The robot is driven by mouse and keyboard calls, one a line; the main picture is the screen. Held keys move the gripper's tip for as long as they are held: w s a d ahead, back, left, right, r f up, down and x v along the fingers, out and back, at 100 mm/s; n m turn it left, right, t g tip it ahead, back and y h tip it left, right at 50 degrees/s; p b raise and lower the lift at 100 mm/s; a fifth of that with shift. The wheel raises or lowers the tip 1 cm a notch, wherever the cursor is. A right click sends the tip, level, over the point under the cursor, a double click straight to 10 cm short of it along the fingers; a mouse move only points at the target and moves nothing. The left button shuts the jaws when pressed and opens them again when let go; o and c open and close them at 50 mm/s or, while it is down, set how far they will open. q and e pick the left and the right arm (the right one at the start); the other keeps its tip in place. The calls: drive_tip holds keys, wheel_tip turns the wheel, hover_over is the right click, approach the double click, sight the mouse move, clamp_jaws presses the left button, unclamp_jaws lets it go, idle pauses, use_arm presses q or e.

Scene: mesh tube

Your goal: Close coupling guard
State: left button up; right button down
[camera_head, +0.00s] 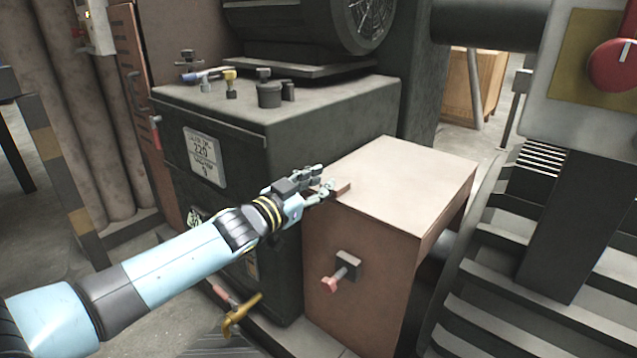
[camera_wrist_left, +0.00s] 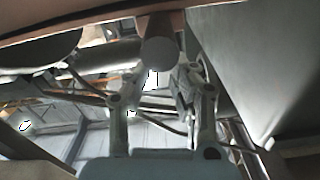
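The coupling guard (camera_head: 370,250) is a brown box-shaped cover with a paler flat top. It sits beside the dark machine cabinet, with its near end facing me. A small brown tab (camera_head: 342,189) sticks out at its upper left edge. My left gripper (camera_head: 326,190) is at this tab, its fingers partly overlapping it. In the left wrist view a rounded grey knob (camera_wrist_left: 158,52) hangs from a brown edge, just beyond and between the fingertips (camera_wrist_left: 163,80). Whether the fingers press on it is unclear. My right gripper is not in view.
The dark cabinet (camera_head: 285,150) with valves on top stands left of the guard. A pink-red knob (camera_head: 333,284) is on the guard's near face. A brass-handled valve (camera_head: 240,312) is low in front. A control box with a red switch (camera_head: 615,65) is at right.

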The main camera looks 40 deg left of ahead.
use_arm(q)
clamp_jaws()
drive_tip(key=o, duration=0.6)
unclamp_jaws()
drive_tip(key=shift+c, duration=0.2)
drive_tip(key=shift+s, duration=0.1)
drive_tip(key=s, duration=1.1)
drive_tip(key=shift+s+a, duration=0.4)
drive_tip(key=shift+a, duration=0.05)
